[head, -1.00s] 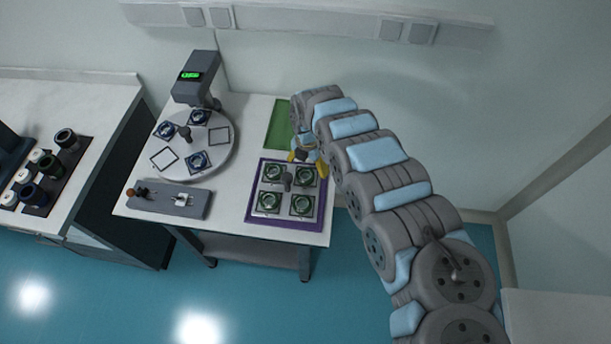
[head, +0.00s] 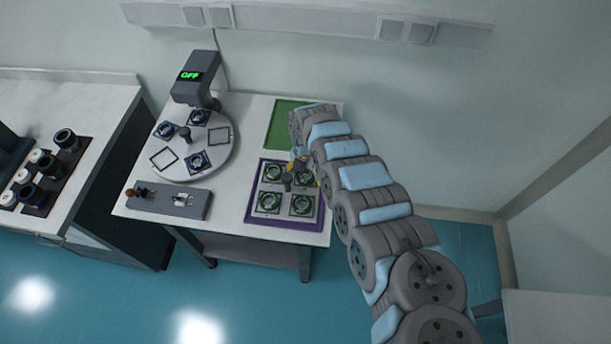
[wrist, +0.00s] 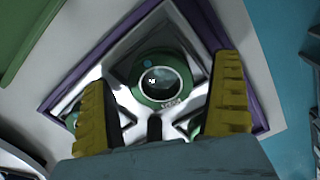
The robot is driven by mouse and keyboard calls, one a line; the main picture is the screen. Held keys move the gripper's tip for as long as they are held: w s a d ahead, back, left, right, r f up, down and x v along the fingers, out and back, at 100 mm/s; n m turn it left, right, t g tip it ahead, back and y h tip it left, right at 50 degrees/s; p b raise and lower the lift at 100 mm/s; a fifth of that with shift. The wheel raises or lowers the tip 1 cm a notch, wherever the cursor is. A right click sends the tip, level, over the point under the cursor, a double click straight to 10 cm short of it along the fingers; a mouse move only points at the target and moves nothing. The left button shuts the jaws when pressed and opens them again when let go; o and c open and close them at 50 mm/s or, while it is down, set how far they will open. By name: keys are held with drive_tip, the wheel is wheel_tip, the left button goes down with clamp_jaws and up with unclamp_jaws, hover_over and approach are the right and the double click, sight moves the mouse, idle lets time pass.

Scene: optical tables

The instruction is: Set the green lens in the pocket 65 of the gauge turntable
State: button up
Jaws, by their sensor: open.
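Several green lenses sit in a purple-rimmed tray (head: 249,217) at the front right of the table. The back-right green lens (head: 305,176) is beside my gripper (head: 305,167), partly behind which the tray lies. In the wrist view, my gripper (wrist: 160,75) is open and empty. A green lens (wrist: 160,80) shows beyond and between its yellow fingers, with no contact seen. The round grey gauge turntable (head: 183,143) is at the left. Pocket numbers are unreadable.
A gauge head (head: 195,78) with a green "OFF" display overhangs the turntable's back. A grey control box (head: 168,201) with a lever stands in front. A green mat (head: 285,122) lies behind the tray. A narrow bare table strip separates turntable and tray.

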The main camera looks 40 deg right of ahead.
sight(307, 174)
drive_tip(key=c, duration=1.3)
drive_tip(key=shift+r, duration=0.7)
wheel_tip(307, 174, up, 2)
drive_tip(key=shift+d+r, duration=0.1)
drive_tip(key=s+a+r+p, duration=0.7)
drive_tip(key=s+r+p, duration=0.2)
drive_tip(key=p, duration=0.7)
drive_tip(key=s, duration=0.2)
drive_tip(key=shift+s+a+r, duration=0.2)
drive_tip(key=shift+s+r, duration=0.05)
drive_tip(key=shift+s, duration=0.1)
